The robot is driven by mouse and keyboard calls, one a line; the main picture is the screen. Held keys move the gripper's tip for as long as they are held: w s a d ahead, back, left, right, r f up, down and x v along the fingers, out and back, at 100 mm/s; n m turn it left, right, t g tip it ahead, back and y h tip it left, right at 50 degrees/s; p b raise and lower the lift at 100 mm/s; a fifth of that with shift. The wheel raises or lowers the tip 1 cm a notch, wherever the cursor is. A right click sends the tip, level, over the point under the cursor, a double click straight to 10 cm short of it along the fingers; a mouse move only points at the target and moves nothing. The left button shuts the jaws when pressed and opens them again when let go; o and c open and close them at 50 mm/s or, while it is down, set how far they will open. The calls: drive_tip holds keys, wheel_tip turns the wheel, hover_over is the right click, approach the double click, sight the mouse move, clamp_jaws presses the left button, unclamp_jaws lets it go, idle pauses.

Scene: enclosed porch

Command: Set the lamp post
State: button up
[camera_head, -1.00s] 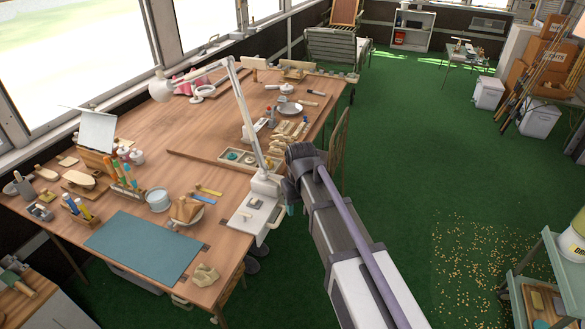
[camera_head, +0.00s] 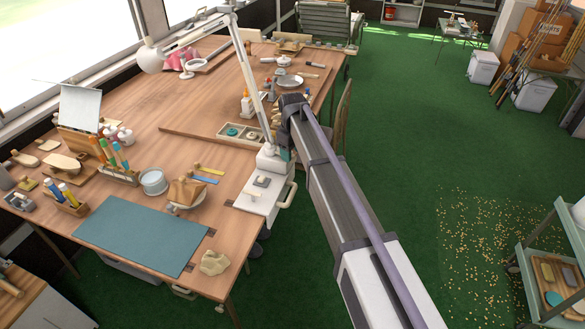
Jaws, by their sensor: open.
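A white jointed desk lamp (camera_head: 246,75) stands on the right side of the wooden workbench (camera_head: 200,125). Its post leans up and left from a white base (camera_head: 271,158), and its round head (camera_head: 150,56) hangs over the bench near the window. I cannot make out any other lamp post. My arm reaches in from the lower right. My gripper (camera_head: 285,150) is at its far end, just right of the lamp's base, with its jaws open. The arm hides most of it. I see nothing held, and cannot tell whether it touches the lamp.
A teal mat (camera_head: 140,235) lies at the bench's front. A bowl with tan pieces (camera_head: 186,194), a round tin (camera_head: 153,181) and a divided tray (camera_head: 240,132) stand near the lamp. A shelf rack (camera_head: 550,262) is at lower right. Green floor (camera_head: 400,130) is open right of the bench.

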drive_tip(key=shift+f+b, duration=0.3)
drive_tip(key=shift+f, duration=0.65)
drive_tip(key=shift+r, duration=0.1)
drive_tip(key=shift+c, duration=0.5)
clamp_jaws()
